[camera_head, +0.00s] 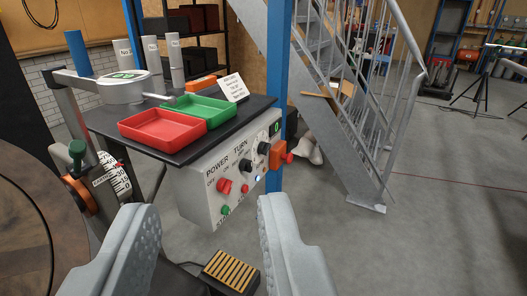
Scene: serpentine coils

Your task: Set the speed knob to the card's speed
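The grey control box (205,197) hangs under the black shelf, its panel marked POWER and TURN. Two black knobs are on it: one (264,148) at the upper right below a small dark display (275,128) that seems to read 0, and one (246,161) under TURN. Their small labels and pointer settings are too small to read, so I cannot tell surely which sets speed. The white card (232,87) stands on the shelf behind the green tray; its print is illegible. My gripper (207,207) is open and empty, its grey fingers apart in front of the box.
A red knob (225,186), a green button (225,210) and an orange box with a red button (278,158) are close by. Red (160,128) and green (198,112) trays sit on the shelf. A slatted pedal (230,271) lies below. Metal stairs (345,120) stand right; floor there is clear.

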